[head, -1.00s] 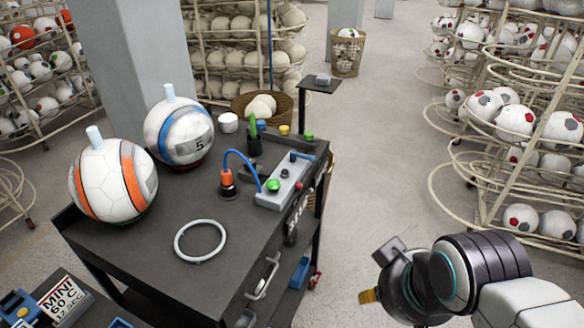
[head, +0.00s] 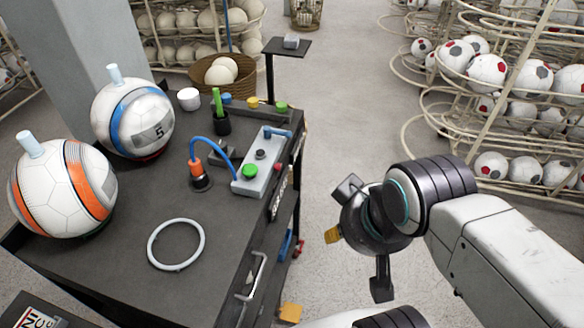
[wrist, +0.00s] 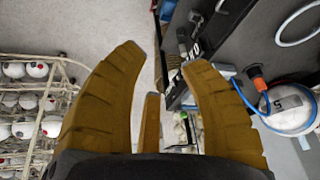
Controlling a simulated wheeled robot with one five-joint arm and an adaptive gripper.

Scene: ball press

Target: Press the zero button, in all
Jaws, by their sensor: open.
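A grey control box (head: 261,163) sits near the right edge of the black cart (head: 130,245), with a green button (head: 250,171), a dark knob or button (head: 260,154) and a blue part on top. A red button (head: 278,168) shows at its right side. I cannot read which button is the zero button. My gripper (head: 345,238) hangs over the floor to the right of the cart, apart from it. In the wrist view my gripper (wrist: 165,62) has its yellow-brown fingers spread and nothing between them. The cart's edge shows beyond the fingers there.
Two balls, one orange-striped (head: 62,188) and one blue-striped (head: 132,118), stand on the cart's left. A small stand (head: 289,46) is behind. Ball racks (head: 500,90) line the right.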

